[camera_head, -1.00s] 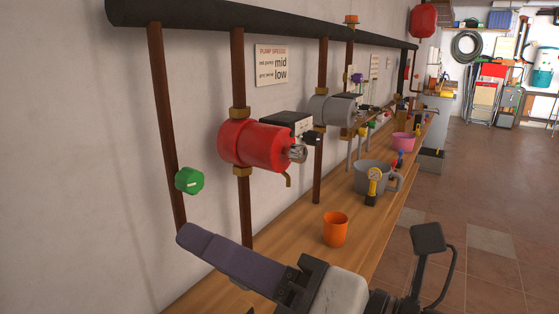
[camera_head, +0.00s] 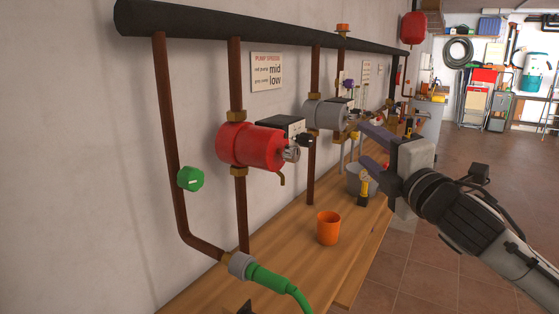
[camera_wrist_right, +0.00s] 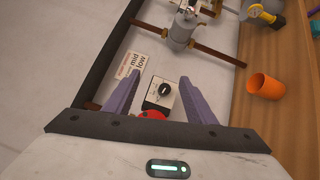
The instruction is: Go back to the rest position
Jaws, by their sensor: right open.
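My right gripper (camera_head: 366,148) is open and empty, raised over the bench at the right of the head view. Its two purple fingers point left toward the wall and hide part of the grey pot (camera_head: 354,178). In the right wrist view the fingers (camera_wrist_right: 152,100) are spread apart, with a black-and-white control box (camera_wrist_right: 160,97) of the pump beyond them and nothing gripped. My left gripper is not in the head view; a small dark piece at the bottom edge cannot be made out.
A red pump (camera_head: 250,146) and a grey pump (camera_head: 325,114) sit on wall pipes. A green valve knob (camera_head: 190,179) and green hose (camera_head: 270,280) are at left. An orange cup (camera_head: 328,228) stands on the wooden bench (camera_head: 285,262). The tiled floor (camera_head: 450,265) at right is clear.

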